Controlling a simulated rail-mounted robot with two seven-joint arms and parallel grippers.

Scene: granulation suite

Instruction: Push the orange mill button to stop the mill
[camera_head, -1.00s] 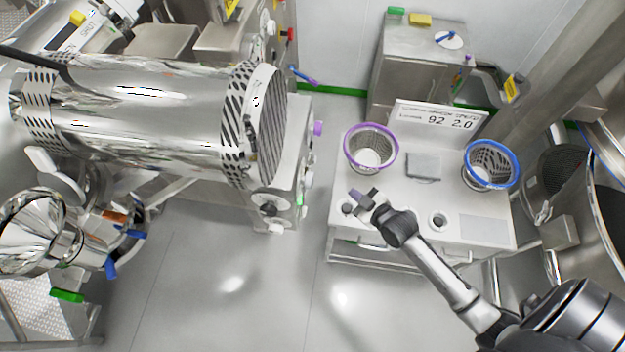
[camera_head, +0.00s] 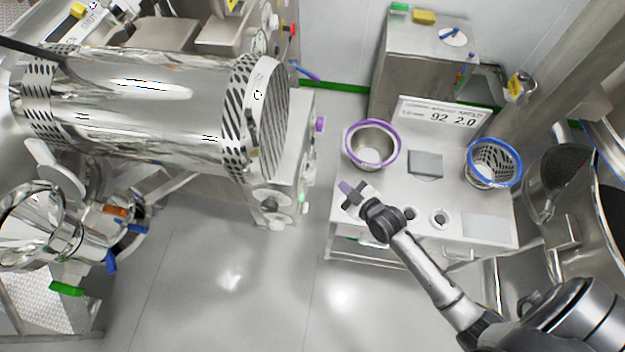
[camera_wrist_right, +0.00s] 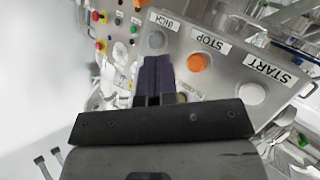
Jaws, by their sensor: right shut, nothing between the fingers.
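The orange mill button (camera_wrist_right: 198,62) shows in the right wrist view, on a grey panel (camera_wrist_right: 222,72) under a STOP label. My right gripper (camera_wrist_right: 153,72) is shut and empty. In that picture its dark fingertips lie left of and slightly below the orange button; I cannot tell their distance from the panel. In the head view, my right gripper (camera_head: 348,191) hangs by the left edge of the white table, near the drum machine. I cannot make out the orange button in the head view. My left gripper is not in view.
A white START button (camera_wrist_right: 251,94) and a grey button (camera_wrist_right: 157,40) flank the orange one. Purple-rimmed (camera_head: 371,145) and blue-rimmed (camera_head: 494,163) baskets stand on the white table (camera_head: 470,205). The polished drum (camera_head: 150,100) is at left. Floor between machine and table is clear.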

